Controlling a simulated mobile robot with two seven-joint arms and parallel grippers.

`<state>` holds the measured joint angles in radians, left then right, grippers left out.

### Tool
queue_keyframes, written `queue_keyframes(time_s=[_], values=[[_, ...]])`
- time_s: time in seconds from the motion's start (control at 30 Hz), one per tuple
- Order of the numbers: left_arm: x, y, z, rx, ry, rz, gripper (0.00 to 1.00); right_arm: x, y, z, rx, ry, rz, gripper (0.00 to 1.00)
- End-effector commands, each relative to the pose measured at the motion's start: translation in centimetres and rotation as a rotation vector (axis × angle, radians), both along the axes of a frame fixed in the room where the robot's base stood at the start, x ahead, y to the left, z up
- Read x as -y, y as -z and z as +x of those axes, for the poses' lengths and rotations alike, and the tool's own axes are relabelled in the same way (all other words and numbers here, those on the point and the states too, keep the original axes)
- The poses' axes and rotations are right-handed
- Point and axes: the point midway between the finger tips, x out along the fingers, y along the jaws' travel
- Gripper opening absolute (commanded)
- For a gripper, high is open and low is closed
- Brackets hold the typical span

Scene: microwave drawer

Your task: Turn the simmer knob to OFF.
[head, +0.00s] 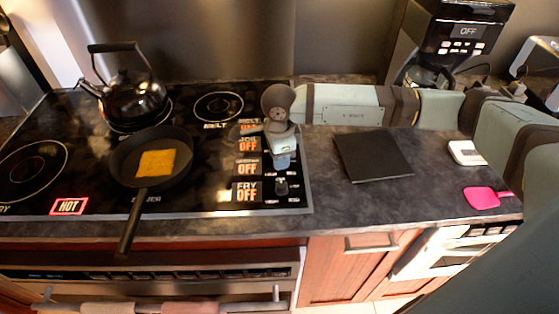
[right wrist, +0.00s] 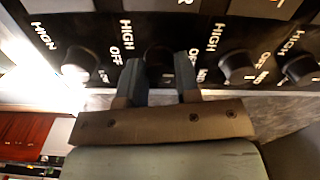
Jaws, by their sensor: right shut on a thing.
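The simmer knob (right wrist: 159,60) is the dark round knob second from the left in the right wrist view, partly hidden by my fingers. My right gripper (right wrist: 161,72) has one finger on each side of it and is shut on it. In the head view the right gripper (head: 283,162) reaches down over the knob column and hides this knob. My left gripper is not in view.
The fry knob (head: 282,186) sits just in front, and other knobs (right wrist: 237,66) stand close by. A pan (head: 180,178) with a yellow slice and a kettle (head: 135,98) stand on the cooktop. A lit sign (head: 68,206) reads HOT. A black mat (head: 372,155) lies right.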

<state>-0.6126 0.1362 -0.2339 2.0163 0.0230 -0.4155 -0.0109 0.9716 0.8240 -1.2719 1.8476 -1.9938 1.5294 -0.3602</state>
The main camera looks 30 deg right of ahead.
Motion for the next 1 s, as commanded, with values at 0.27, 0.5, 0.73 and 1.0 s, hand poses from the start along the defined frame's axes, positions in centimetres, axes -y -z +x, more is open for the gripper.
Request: queue_keyframes(time_s=[0.27, 0.5, 0.73, 1.0], values=[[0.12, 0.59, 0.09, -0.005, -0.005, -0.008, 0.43, -0.02, -0.10, 0.11, 0.003, -0.061, 0.001, 0.07], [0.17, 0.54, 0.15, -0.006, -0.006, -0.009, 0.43, -0.02, -0.17, 0.10, 0.003, -0.068, 0.001, 0.07], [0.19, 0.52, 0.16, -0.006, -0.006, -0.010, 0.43, -0.02, -0.17, 0.10, 0.003, -0.067, 0.001, 0.40], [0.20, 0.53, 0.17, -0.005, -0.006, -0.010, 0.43, -0.01, -0.08, 0.04, 0.001, -0.066, 0.001, 0.56]])
